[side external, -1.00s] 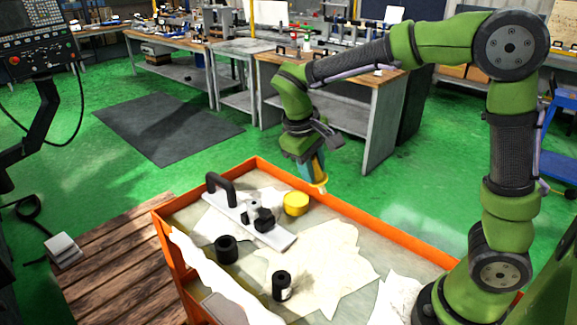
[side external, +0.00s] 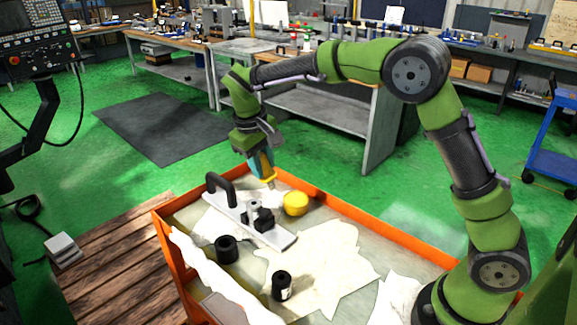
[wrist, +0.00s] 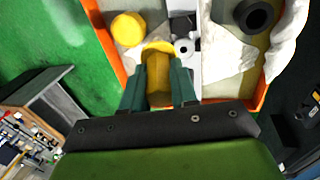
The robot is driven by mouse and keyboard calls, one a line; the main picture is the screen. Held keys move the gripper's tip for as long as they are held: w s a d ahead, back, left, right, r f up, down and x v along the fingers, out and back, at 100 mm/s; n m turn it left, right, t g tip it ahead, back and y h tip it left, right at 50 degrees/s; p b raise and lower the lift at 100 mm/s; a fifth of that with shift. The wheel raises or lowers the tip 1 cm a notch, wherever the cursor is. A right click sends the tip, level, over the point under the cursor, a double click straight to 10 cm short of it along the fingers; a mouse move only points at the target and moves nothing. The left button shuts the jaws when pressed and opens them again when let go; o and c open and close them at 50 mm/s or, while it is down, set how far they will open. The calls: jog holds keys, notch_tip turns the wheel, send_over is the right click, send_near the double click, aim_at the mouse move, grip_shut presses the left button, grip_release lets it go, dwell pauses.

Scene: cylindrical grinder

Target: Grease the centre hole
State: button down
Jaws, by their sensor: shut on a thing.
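My gripper (side external: 262,168) is shut on a yellow tool (wrist: 158,76), held between its two teal fingers. The tool points down and its tip looks above the tray's far side; whether it touches anything I cannot tell. A yellow round pot (side external: 295,204) stands in the tray to the right of the tool; it also shows in the wrist view (wrist: 128,28). A light grey cylindrical part (side external: 254,208) sits by a black block on a pale plate with a black handle. In the wrist view, a ring with a dark hole (wrist: 184,47) shows right of the tool.
The orange-rimmed tray (side external: 385,233) holds crumpled white cloth (side external: 325,265) and two black cylinders (side external: 227,249). The plate's upright black handle (side external: 220,188) stands left of my gripper. A wooden slatted platform (side external: 110,270) lies at left.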

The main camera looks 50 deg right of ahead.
jog(key=shift+y, duration=0.3)
jog(key=w, duration=0.1)
jog(key=w+a+r, duration=0.1)
jog(key=w+a, duration=0.1)
jog(key=shift+w+a+r, duration=0.2)
jog(key=shift+w+r, duration=0.1)
jog(key=shift+r, duration=0.05)
jog(key=shift+f, duration=0.1)
jog(key=shift+f, duration=2.5)
jog(key=shift+f, duration=0.45)
jog(key=shift+s, duration=0.1)
jog(key=shift+s, duration=0.25)
